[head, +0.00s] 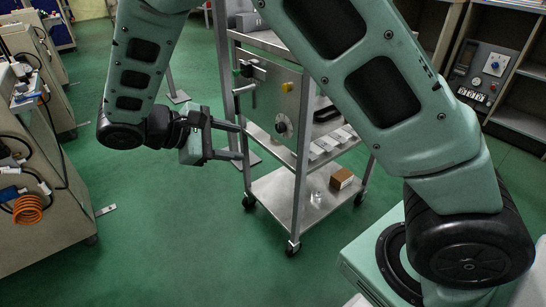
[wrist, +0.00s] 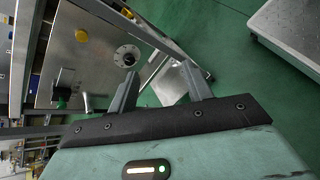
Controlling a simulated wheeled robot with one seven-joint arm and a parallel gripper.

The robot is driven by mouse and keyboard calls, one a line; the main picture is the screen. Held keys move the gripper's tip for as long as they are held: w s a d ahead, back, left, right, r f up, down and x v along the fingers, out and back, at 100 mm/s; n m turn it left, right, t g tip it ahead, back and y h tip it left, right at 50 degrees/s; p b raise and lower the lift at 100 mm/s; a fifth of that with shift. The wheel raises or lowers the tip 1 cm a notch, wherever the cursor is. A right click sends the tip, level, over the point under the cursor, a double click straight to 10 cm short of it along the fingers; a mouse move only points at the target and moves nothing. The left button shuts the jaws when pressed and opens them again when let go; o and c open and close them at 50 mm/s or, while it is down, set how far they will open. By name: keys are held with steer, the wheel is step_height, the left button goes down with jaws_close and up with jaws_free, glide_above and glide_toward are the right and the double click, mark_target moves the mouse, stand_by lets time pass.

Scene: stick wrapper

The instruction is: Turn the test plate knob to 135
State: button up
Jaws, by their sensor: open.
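The test plate (head: 266,99) is a grey metal panel mounted upright on the side of a wheeled metal cart. Its knob (head: 283,125) is a dark round centre on a pale dial, low on the plate. In the wrist view the knob (wrist: 128,57) shows beyond the fingers, on the tilted plate (wrist: 60,60). The dial's marks are too small to read. My gripper (head: 239,141) is open and empty, in front of the plate and left of the knob in the head view. In the wrist view its two fingers (wrist: 160,72) are spread, apart from the knob.
The plate also carries a yellow button (head: 287,87), a green-and-black part (head: 246,69) and a lever handle (head: 245,88). A brown box (head: 342,178) sits on the cart's lower shelf (head: 275,200). A workbench (head: 35,240) stands at left.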

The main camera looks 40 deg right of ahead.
steer(key=w+f+t+h+b, duration=0.1)
steer(key=w+f+h+b, duration=0.4)
steer(key=w+f+b, duration=0.3)
steer(key=h+b, duration=0.1)
steer(key=b, duration=0.6)
glide_toward(278, 129)
steer(key=shift+t, duration=0.4)
steer(key=d, duration=0.8)
steer(key=shift+s+d, duration=0.1)
steer(key=c, duration=1)
